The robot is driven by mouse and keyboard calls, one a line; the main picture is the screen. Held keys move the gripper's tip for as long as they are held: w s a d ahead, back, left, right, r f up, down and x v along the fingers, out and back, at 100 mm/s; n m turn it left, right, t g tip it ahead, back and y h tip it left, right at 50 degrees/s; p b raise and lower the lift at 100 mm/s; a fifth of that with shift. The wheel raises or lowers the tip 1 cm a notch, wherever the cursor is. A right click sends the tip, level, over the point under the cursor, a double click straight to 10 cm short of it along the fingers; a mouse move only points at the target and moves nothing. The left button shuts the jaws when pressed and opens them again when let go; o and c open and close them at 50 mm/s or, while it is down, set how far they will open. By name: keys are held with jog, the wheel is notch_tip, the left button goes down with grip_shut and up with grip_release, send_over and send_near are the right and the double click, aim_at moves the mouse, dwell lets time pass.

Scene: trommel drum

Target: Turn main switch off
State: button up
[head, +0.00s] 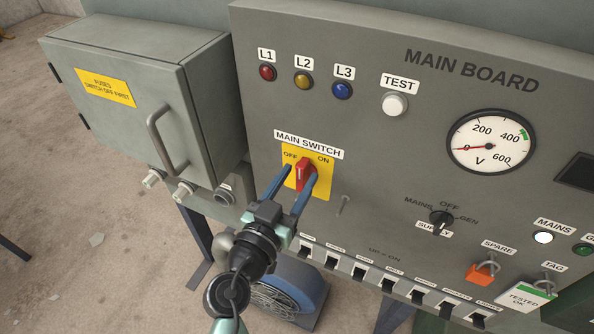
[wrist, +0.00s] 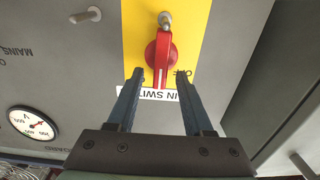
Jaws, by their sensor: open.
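The main switch is a red handle (head: 304,176) on a yellow plate (head: 321,186), under the MAIN SWITCH label (head: 309,144). In the head view its tip points up, between the words OFF and ON. My gripper (head: 302,172) is open, its blue fingers on either side of the handle. In the wrist view the scene is upside down. The red handle (wrist: 160,55) has a white mark at its tip, which lies between the fingertips of my gripper (wrist: 160,73). Gaps show on both sides. The right finger partly covers OFF, and ON is hidden there.
A grey fuse box (head: 140,90) with a bar handle (head: 170,138) stands left of the panel. A metal peg (head: 343,204) sticks out right of the switch. A row of black breakers (head: 390,284) runs below. The MAINS lamp (head: 543,237) glows white. The voltmeter (head: 490,142) reads about 0.

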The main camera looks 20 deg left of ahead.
jog(key=shift+w, duration=0.3)
grip_shut()
dwell(0.5)
jog(key=shift+a+f+n+b, duration=0.3)
jog(key=shift+n+b, duration=0.05)
jog(key=shift+n, duration=2.65)
jog(key=shift+a+f+n+b, duration=0.3)
jog(key=shift+f+n+b, duration=0.05)
jog(key=shift+n, duration=2.65)
jog(key=shift+a+f+n+b, duration=0.3)
jog(key=shift+n+b, duration=0.05)
jog(key=shift+n, duration=2.65)
